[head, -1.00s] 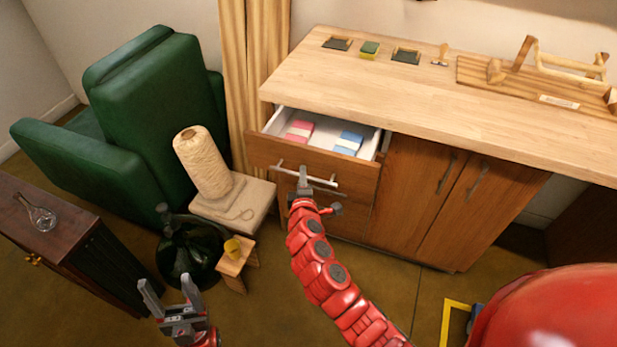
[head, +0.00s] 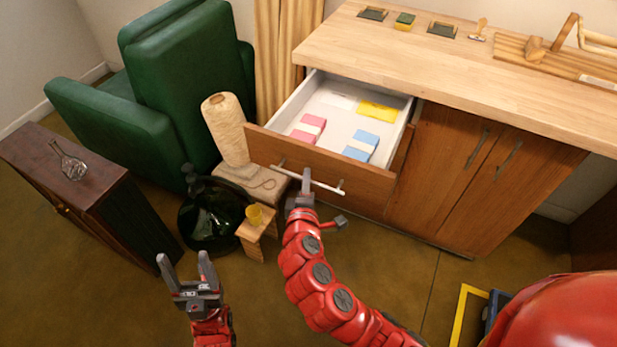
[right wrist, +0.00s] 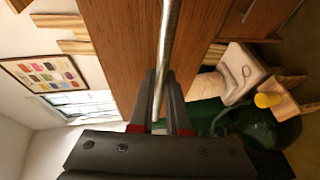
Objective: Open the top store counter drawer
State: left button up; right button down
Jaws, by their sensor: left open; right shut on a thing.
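The top drawer (head: 318,166) of the wooden store counter (head: 470,60) is pulled well out. Inside its white tray lie pink, blue, yellow and white packets. My right gripper (head: 305,178) is shut on the drawer's silver bar handle (head: 325,185). In the right wrist view the handle (right wrist: 167,40) runs between the two dark fingers (right wrist: 160,95), against the brown drawer front (right wrist: 118,50). My left gripper (head: 188,272) is open and empty, low over the floor at the left, apart from the counter.
A green armchair (head: 190,75), a twine cone (head: 226,130) on a stool, a dark green bottle (head: 208,218) and a small wooden stand with a yellow cup (head: 254,216) stand left of the drawer. A dark cabinet (head: 95,180) is further left. The counter's cupboard doors (head: 480,170) are shut.

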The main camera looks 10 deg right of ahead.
jog(key=c, duration=0.9)
grip_release()
jog(key=shift+p+v, duration=1.9)
jog(key=shift+v, duration=6.8)
jog(key=shift+r, duration=0.1)
